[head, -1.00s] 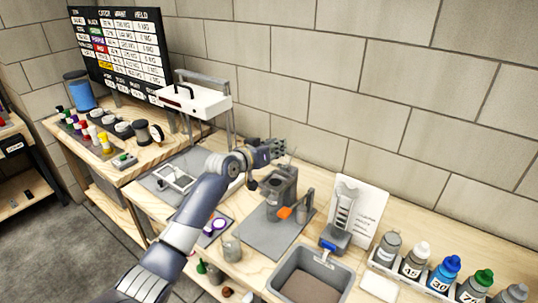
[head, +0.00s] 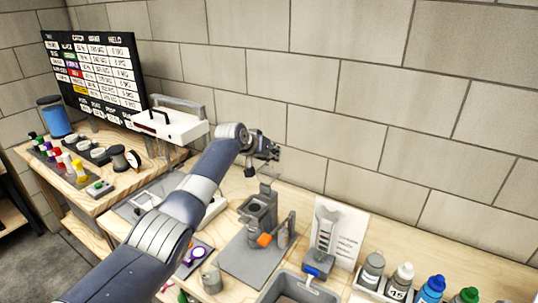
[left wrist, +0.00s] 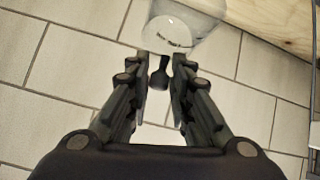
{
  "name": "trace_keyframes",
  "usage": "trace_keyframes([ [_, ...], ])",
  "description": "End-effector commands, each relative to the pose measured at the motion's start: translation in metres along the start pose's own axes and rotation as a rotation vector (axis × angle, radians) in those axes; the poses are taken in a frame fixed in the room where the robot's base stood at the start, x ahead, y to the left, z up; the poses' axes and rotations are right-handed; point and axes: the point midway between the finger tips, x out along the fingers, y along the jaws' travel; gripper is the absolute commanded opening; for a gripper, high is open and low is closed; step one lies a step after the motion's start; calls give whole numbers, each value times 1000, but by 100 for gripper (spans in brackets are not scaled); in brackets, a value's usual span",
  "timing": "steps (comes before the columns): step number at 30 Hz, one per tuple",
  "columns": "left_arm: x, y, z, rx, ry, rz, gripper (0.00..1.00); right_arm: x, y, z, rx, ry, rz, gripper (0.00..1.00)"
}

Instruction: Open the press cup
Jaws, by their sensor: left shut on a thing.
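The press (head: 259,213), a dark grey block with a round opening on top, stands on a grey mat behind the work area, in the head view. A pale, see-through piece (head: 268,177) shows upright between the press top and my left gripper (head: 273,151). My left gripper is above the press and shut on a small dark knob (left wrist: 159,75). In the left wrist view, the knob sits between the fingertips, by a clear, round piece (left wrist: 182,28). I cannot tell whether this piece is still joined to the press. My right gripper is not in view.
A grey lever (head: 291,225) and an orange part (head: 264,240) are at the press's front right. A blue-based stand (head: 318,262), a grey bin (head: 287,290) and several bottles (head: 431,290) stand to the right. The wall (head: 330,110) is close behind.

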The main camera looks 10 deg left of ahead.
Motion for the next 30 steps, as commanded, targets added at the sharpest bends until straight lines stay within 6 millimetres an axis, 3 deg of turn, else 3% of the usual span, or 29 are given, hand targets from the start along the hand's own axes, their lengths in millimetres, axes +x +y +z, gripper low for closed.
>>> trace_keyframes([
  [23,2,2,-8,0,21,4,0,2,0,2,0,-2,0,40],
  [24,2,2,-8,0,21,4,22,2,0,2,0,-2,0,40],
  [26,2,2,-8,1,21,4,36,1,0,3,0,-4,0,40],
  [30,3,2,-5,1,15,3,38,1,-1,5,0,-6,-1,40],
])
